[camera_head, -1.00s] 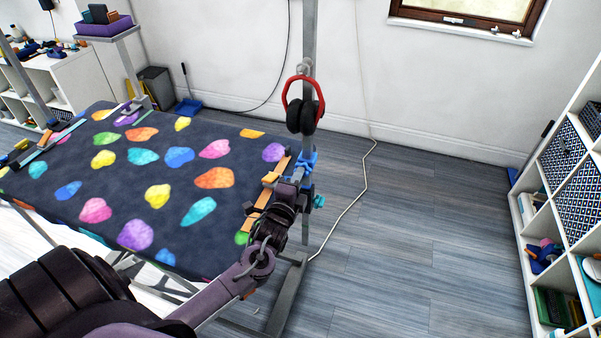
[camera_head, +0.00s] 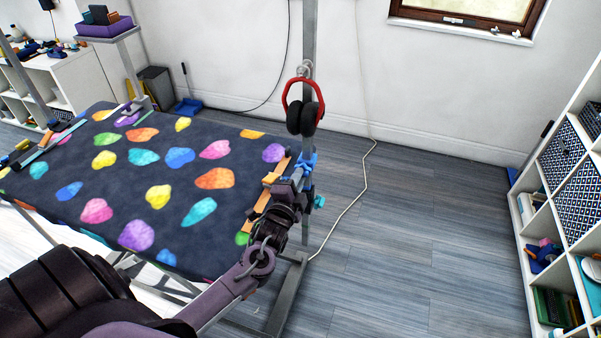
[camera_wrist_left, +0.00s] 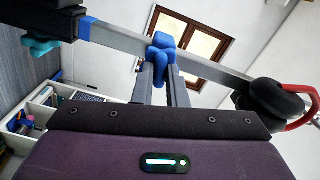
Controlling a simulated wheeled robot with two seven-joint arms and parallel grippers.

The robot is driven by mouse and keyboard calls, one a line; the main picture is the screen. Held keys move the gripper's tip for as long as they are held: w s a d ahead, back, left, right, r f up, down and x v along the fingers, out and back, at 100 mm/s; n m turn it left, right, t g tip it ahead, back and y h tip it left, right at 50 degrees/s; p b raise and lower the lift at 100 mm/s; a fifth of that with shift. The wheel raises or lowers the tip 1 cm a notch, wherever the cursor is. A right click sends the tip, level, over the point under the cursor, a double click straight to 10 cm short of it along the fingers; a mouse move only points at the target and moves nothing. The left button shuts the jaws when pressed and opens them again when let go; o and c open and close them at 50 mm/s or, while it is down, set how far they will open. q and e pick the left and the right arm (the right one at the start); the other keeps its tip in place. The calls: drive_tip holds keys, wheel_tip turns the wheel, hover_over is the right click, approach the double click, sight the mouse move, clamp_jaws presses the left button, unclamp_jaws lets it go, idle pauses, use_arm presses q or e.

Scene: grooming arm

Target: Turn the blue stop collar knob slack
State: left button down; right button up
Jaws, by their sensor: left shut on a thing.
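The blue stop collar knob (camera_head: 307,163) sits on the upright grey post (camera_head: 308,40) at the table's right corner. In the left wrist view the blue knob (camera_wrist_left: 160,52) is lobed and lies across the grey bar. My left gripper (camera_head: 301,178) reaches up to it from below, and in the left wrist view its two fingers (camera_wrist_left: 162,72) are shut on the knob. The fingers and wrist hide part of the knob and collar in the head view. My right gripper is in neither view.
Red and black ear defenders (camera_head: 304,108) hang on the post above the knob. A teal knob (camera_head: 319,201) sits lower on the post. The spotted table (camera_head: 120,190) lies left of my arm. The floor to the right is clear except for a cable (camera_head: 362,185).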

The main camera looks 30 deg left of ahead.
use_arm(q)
drive_tip(key=shift+n+p, duration=0.3)
drive_tip(key=shift+n, duration=1.1)
drive_tip(key=shift+n, duration=1)
drive_tip(key=c, duration=1.3)
unclamp_jaws()
drive_tip(key=shift+c, duration=0.2)
